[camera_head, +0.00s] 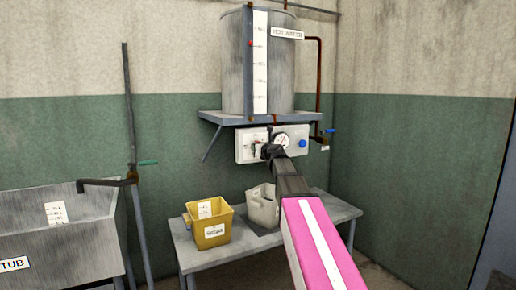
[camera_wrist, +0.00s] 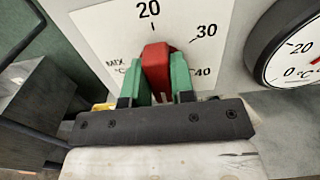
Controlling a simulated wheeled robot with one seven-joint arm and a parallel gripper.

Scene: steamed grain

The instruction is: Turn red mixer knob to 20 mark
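The red mixer knob (camera_wrist: 156,66) stands out from the white mixer panel in the wrist view. Its top end points up, close to the tick under the 20 mark (camera_wrist: 149,9). The 30 and 40 marks are to its right. My gripper (camera_wrist: 160,72) has a green finger against each side of the knob, shut on it. In the head view, my gripper (camera_head: 270,150) reaches the white panel (camera_head: 244,146) below the tank and hides the knob.
A round temperature gauge (camera_wrist: 302,45) sits right of the knob, and a blue knob (camera_head: 302,144) farther right. Below are a table (camera_head: 340,208), a yellow bucket (camera_head: 209,222) and a whitish container (camera_head: 262,206). A grey tub (camera_head: 85,245) is at left.

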